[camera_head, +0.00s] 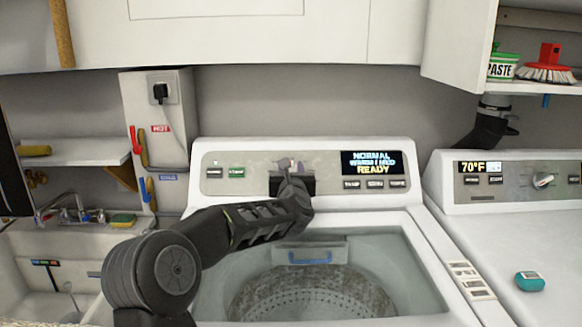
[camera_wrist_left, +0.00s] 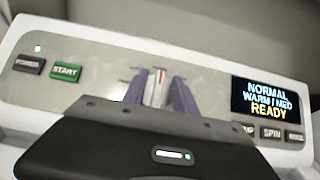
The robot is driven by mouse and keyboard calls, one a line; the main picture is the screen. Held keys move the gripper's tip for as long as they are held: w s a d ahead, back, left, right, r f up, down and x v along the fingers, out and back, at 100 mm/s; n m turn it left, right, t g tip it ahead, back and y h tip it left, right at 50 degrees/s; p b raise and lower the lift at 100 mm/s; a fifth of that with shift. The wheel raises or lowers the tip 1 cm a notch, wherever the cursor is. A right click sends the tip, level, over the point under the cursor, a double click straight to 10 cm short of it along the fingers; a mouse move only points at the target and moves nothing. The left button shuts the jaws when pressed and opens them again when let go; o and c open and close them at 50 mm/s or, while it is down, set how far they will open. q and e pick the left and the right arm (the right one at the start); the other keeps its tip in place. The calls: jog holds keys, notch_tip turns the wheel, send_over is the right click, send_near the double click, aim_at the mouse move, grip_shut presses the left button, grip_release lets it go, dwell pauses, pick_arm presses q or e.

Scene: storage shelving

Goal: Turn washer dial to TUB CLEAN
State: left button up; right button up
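The washer (camera_head: 405,158) stands in the middle of the head view, its lid open over the drum. Its display (camera_head: 372,162) reads NORMAL, WARM | MED, READY; the same display (camera_wrist_left: 265,101) shows in the left wrist view. The washer dial (camera_wrist_left: 158,86) is a pale bar grip with a red mark near its top, close to upright. My left gripper (camera_head: 291,170) is at the dial. In the left wrist view its purple fingers (camera_wrist_left: 160,92) stand on either side of the bar. Whether both fingers press on it is unclear. My right gripper is not in view.
START (camera_wrist_left: 66,72) and another button lie left of the dial. More buttons (camera_head: 375,184) lie below the display. A dryer (camera_head: 545,230) with a teal object (camera_head: 530,281) on top stands right. A sink (camera_head: 60,245) is left. Cabinets (camera_head: 240,35) hang above.

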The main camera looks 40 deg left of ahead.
pick_arm(q)
jog(key=shift+c, duration=0.4)
grip_shut()
